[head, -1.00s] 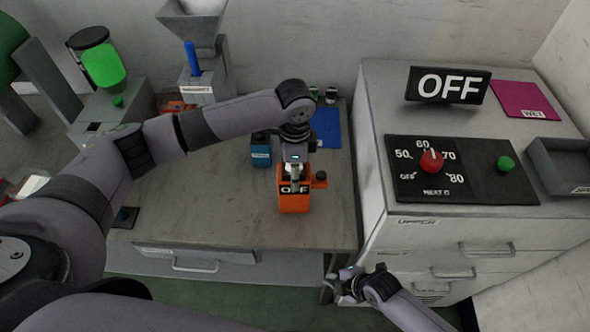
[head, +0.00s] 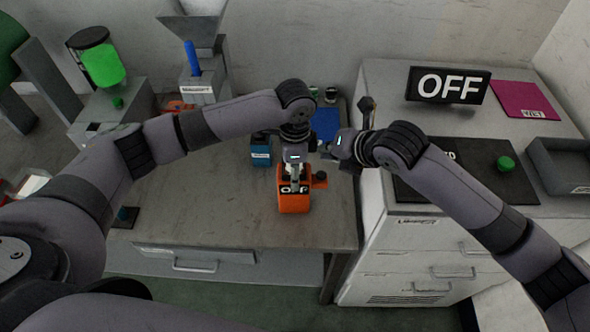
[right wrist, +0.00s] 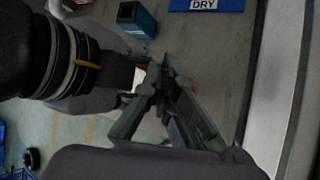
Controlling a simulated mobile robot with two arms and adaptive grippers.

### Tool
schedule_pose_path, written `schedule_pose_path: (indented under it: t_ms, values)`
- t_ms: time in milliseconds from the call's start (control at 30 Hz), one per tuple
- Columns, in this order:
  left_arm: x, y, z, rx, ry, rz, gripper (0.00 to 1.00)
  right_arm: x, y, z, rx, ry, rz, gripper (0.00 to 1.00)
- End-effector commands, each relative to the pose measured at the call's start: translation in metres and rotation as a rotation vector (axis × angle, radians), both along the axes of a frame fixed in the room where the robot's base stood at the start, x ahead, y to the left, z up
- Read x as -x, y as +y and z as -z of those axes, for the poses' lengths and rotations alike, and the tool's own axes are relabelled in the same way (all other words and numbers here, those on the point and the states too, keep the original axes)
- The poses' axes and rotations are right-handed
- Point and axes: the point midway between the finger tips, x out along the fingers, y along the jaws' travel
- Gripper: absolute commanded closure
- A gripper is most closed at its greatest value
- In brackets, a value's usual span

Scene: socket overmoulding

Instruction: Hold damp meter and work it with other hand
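My right gripper (head: 333,149) is to the upper right of the meter, beside my left wrist and apart from the meter. In the right wrist view its fingers (right wrist: 158,72) converge, but whether they touch is unclear.
A blue box (head: 261,152) stands left of the meter, and a blue DRY mat (head: 326,124) lies behind. At right is a cabinet (head: 400,240) with an OFF sign (head: 448,85), a magenta WET mat (head: 522,98) and a green button (head: 506,163). The table front is clear.

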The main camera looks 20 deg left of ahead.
Motion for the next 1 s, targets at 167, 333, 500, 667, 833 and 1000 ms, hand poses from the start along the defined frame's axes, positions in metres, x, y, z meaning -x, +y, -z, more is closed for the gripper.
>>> schedule_pose_path:
  t_ms: [167, 333, 500, 667, 833, 1000]
  values:
    - [0.0, 0.0, 0.0, 0.0, 0.0, 0.0, 0.77, -0.007, 0.002, -0.015, -0.007, -0.027, 0.003, 1.0]
    - [0.0, 0.0, 0.0, -0.001, 0.0, 0.0, 0.77, -0.007, 0.001, 0.0, -0.007, -0.025, 0.005, 1.0]
    - [0.0, 0.0, 0.0, -0.001, 0.0, 0.0, 0.77, -0.007, 0.001, 0.024, -0.006, -0.024, 0.005, 1.0]
    - [0.0, 0.0, 0.0, -0.001, 0.0, 0.0, 0.77, -0.007, 0.001, 0.047, -0.006, -0.024, 0.005, 1.0]
    - [0.0, 0.0, 0.0, -0.001, 0.001, 0.0, 0.77, -0.008, 0.001, 0.062, -0.007, -0.027, 0.004, 1.0]
    - [0.0, 0.0, 0.0, -0.001, 0.001, 0.0, 0.77, -0.008, 0.001, 0.07, -0.007, -0.027, 0.004, 1.0]
